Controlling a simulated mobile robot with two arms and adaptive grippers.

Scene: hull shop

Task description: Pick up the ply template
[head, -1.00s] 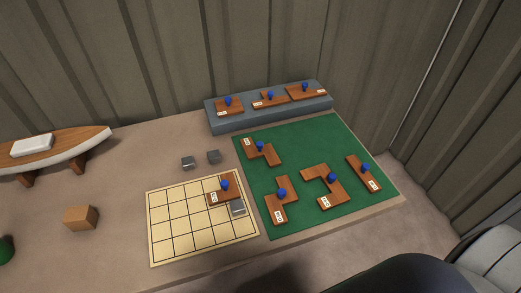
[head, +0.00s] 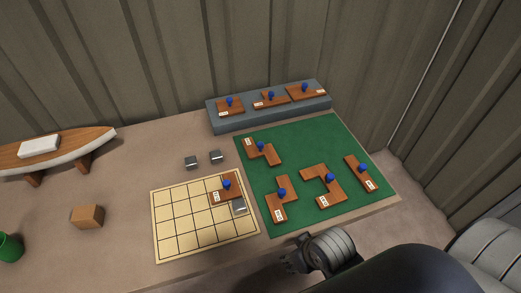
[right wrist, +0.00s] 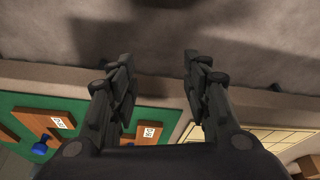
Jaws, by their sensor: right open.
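Several brown wooden templates with blue knobs and white labels are in the head view; I cannot tell which is the ply template. On the green mat (head: 309,155) lie an upper-left piece (head: 271,157), a lower-left piece (head: 277,207), a middle piece (head: 328,194) and a straight right piece (head: 355,173). Another piece (head: 217,196) lies on the gridded board (head: 169,231). My right gripper (head: 289,263) is off the table's front edge, below the mat, apart from every piece. In the right wrist view its open, empty fingers (right wrist: 158,62) show. My left gripper is not visible.
A grey raised block (head: 222,127) at the back bears more wooden pieces. A boat model (head: 90,146), a wooden block (head: 87,216) and a green cup (head: 11,247) are at left.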

